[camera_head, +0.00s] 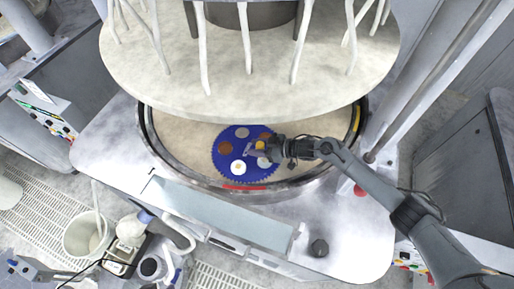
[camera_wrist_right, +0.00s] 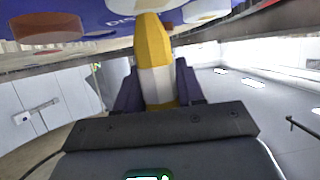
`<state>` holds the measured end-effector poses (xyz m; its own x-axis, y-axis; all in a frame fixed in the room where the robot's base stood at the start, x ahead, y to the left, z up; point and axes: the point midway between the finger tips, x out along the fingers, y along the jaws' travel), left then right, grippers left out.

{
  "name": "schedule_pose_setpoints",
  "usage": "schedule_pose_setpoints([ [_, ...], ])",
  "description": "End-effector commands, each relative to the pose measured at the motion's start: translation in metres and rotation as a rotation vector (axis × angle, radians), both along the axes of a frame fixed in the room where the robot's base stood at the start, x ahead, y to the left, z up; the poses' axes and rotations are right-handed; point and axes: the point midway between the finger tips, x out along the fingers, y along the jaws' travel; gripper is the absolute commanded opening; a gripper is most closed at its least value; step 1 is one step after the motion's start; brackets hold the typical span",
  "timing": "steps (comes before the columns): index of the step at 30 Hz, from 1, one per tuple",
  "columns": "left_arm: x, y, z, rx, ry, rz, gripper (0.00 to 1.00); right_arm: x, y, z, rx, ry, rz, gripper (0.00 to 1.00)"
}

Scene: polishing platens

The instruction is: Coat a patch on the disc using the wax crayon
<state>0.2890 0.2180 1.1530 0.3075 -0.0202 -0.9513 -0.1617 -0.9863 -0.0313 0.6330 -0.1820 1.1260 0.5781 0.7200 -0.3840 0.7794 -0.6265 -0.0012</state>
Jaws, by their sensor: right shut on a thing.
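My right gripper (camera_head: 270,149) is over the right part of a blue toothed carrier (camera_head: 248,180) that bears several round discs. It is shut on the yellow wax crayon (camera_head: 260,145). In the right wrist view the crayon (camera_wrist_right: 153,55) has a white band and stands between the purple fingers (camera_wrist_right: 157,90), tip toward the carrier. A brown disc (camera_wrist_right: 45,28) shows left of the tip and a pale disc (camera_wrist_right: 205,9) to its right. Whether the tip touches a surface is unclear. In the head view a brown disc (camera_head: 225,148) and a white disc (camera_head: 238,167) lie uncovered. My left gripper cannot be made out clearly.
A large pale upper platen (camera_head: 230,85) with hanging white hoses overhangs the back of the work area. A dark ring rim (camera_head: 190,174) surrounds the beige lower platen (camera_head: 185,135). A black knob (camera_head: 319,248) is at front right. A white bucket (camera_head: 85,236) stands at lower left.

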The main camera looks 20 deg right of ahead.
Motion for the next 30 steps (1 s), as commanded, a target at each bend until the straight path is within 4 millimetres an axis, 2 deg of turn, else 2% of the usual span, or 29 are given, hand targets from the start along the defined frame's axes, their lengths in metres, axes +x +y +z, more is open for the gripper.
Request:
schedule_pose_setpoints([
  [2,0.000,0.000,0.012,0.000,0.000,0.000,0.40,0.001,0.000,0.022,0.000,-0.006,0.002,0.07],
  [18,-0.001,0.000,0.053,0.004,0.001,-0.005,0.40,0.001,0.004,0.069,0.000,-0.003,0.006,0.07],
  [23,-0.001,0.001,0.060,0.006,0.000,-0.006,0.40,0.001,0.005,0.079,0.001,-0.002,0.007,0.07],
  [30,-0.001,0.001,0.060,0.007,0.001,-0.006,0.40,0.001,0.005,0.079,0.001,-0.002,0.008,0.07],
])
